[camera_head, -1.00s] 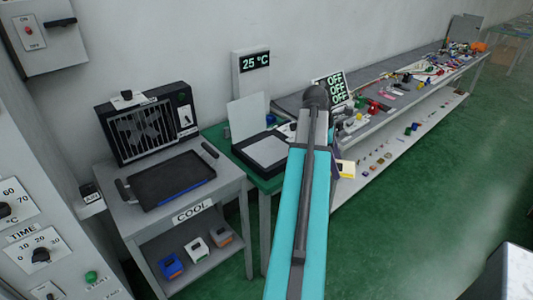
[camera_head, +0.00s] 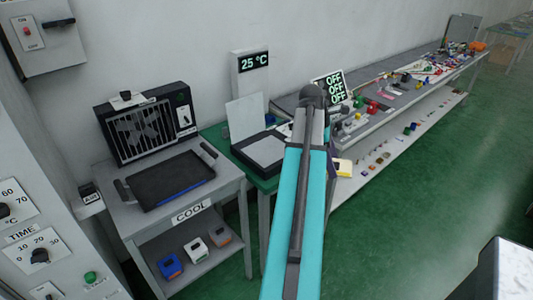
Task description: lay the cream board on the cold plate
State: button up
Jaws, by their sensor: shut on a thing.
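My teal arm (camera_head: 304,205) reaches up through the middle of the view to a dark joint (camera_head: 314,95). My gripper's fingers do not show; they seem to be behind the arm. I cannot make out a cream board in any grip. A small pale-yellow and white thing (camera_head: 343,168) shows just right of the arm; I cannot tell what it is. A flat grey plate (camera_head: 265,151) in a black frame lies on the green bench, left of the arm, under the 25 °C display. I cannot tell whether it is the cold plate.
A dark tray (camera_head: 170,180) with handles lies on the COOL table (camera_head: 190,212), before a fan box (camera_head: 147,128). Small coloured boxes (camera_head: 195,249) sit on its lower shelf. A long cluttered bench (camera_head: 400,90) runs along the wall. Green floor (camera_head: 420,210) is clear at right.

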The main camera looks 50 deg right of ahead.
aim_at(268, 150)
jog(key=z, duration=0.05)
jog(key=i, duration=1)
jog(key=u, duration=0.1)
